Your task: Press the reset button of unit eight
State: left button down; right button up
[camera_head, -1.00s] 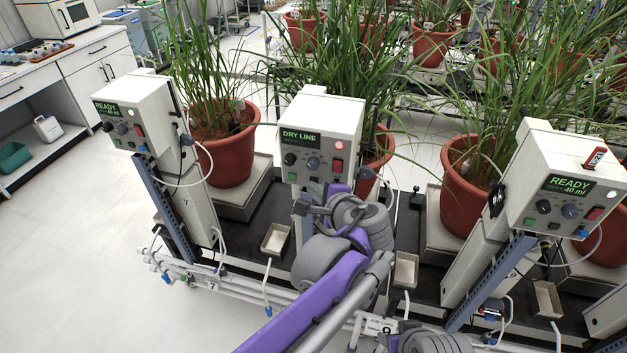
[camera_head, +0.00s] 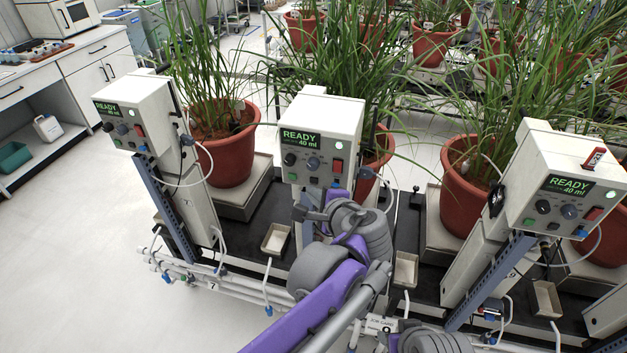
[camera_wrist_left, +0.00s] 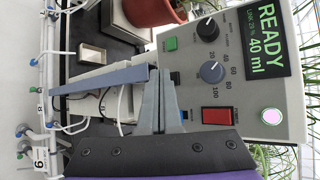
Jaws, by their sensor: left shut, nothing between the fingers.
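The middle unit's white control box (camera_head: 320,140) stands in the centre of the head view. Its screen (camera_head: 300,138) reads READY and 40 ml. In the wrist view the box face carries a green button (camera_wrist_left: 170,43), a grey dial (camera_wrist_left: 212,71), a red rocker switch (camera_wrist_left: 219,116) and a lit round lamp (camera_wrist_left: 271,116). My left gripper (camera_wrist_left: 162,75) is shut and empty, its tips just in front of a small dark button at the panel's lower edge. I cannot tell whether they touch it. My right gripper is out of view.
Similar units stand at left (camera_head: 135,115) and right (camera_head: 570,190), both reading READY. Potted plants (camera_head: 228,155) stand behind the boxes. Small trays (camera_head: 275,238) and white pipes (camera_head: 235,290) lie below. The floor at left is clear.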

pick_arm(q)
jog(key=s, duration=0.1)
jog(key=s+a, duration=0.1)
jog(key=s, duration=0.2)
jog(key=shift+s+a, duration=0.3)
jog(key=shift+s, duration=0.05)
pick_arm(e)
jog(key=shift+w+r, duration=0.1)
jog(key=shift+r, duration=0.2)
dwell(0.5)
pick_arm(q)
jog(key=s+a+f+n+g, duration=0.3)
jog(key=s+a+f+n, duration=0.15)
jog(key=a, duration=0.55)
jog(key=s+a+f+n+g+h, duration=0.1)
jog(key=s+a+f+n+h, duration=0.1)
jog(key=s+a+f+n, duration=0.2)
jog(key=s+a+f+n+g+h, duration=0.2)
jog(key=s+a+f+n, duration=0.2)
jog(key=s+f+n, duration=0.3)
jog(key=s+n, duration=0.1)
jog(key=s, duration=0.3)
jog(key=shift+f+n+g+h, duration=0.2)
jog(key=shift+n+g+h, duration=0.1)
jog(key=shift+n+h, duration=0.1)
jog(key=shift+s, duration=0.1)
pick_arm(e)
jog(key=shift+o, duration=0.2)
